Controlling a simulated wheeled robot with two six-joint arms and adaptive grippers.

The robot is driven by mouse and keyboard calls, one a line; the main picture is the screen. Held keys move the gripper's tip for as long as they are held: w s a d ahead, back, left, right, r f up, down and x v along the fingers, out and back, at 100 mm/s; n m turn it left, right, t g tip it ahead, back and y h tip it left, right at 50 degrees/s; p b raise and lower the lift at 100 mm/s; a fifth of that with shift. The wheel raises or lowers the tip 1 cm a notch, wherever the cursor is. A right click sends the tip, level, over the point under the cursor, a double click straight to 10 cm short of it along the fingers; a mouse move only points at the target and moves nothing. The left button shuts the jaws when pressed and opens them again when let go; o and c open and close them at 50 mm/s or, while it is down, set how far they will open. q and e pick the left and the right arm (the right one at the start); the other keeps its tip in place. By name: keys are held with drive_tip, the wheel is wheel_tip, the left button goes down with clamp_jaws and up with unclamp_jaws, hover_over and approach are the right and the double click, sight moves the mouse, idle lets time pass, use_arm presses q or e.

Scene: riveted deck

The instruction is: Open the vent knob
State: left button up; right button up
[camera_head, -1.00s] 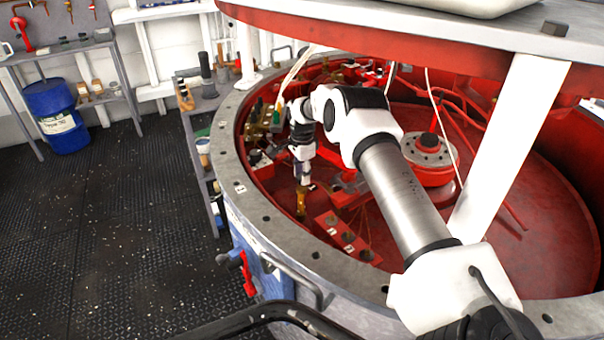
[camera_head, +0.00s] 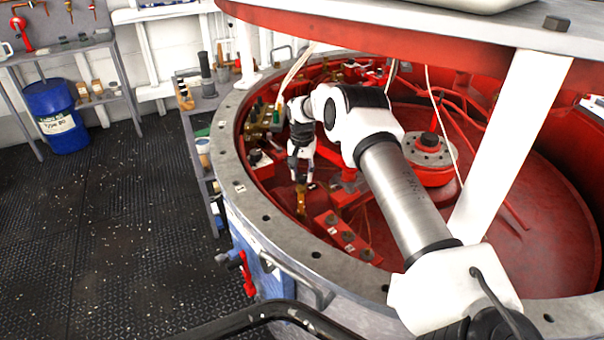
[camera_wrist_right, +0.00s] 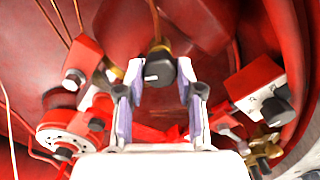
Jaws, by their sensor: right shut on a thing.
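A black vent knob (camera_wrist_right: 158,72) with a white pointer mark sits between the fingertips of my right gripper (camera_wrist_right: 157,88) in the right wrist view. The right gripper is closed on the knob, with one finger on each side. In the head view, my right gripper (camera_head: 301,178) points down inside the red drum, just above a brass fitting (camera_head: 301,200). The knob itself is hidden by the gripper in the head view. My left gripper is not in view.
A second black knob on a red block (camera_wrist_right: 275,110) lies right in the wrist view. A red flanged wheel (camera_wrist_right: 68,138) is at lower left. A red block with several round dark pieces (camera_head: 348,237) stands near the drum's grey rim (camera_head: 262,217). A white post (camera_head: 508,145) stands at right.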

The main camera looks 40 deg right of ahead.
sight(302, 175)
drive_tip(key=n, duration=0.3)
drive_tip(key=shift+s+f+n, duration=0.1)
drive_tip(key=shift+f+n, duration=0.1)
drive_tip(key=shift+n, duration=0.1)
drive_tip(key=shift+n+b, duration=0.35)
drive_tip(key=shift+n, duration=1.55)
drive_tip(key=o, duration=1.2)
wheel_tip(302, 175, up, 8)
drive_tip(key=shift+f, duration=0.2)
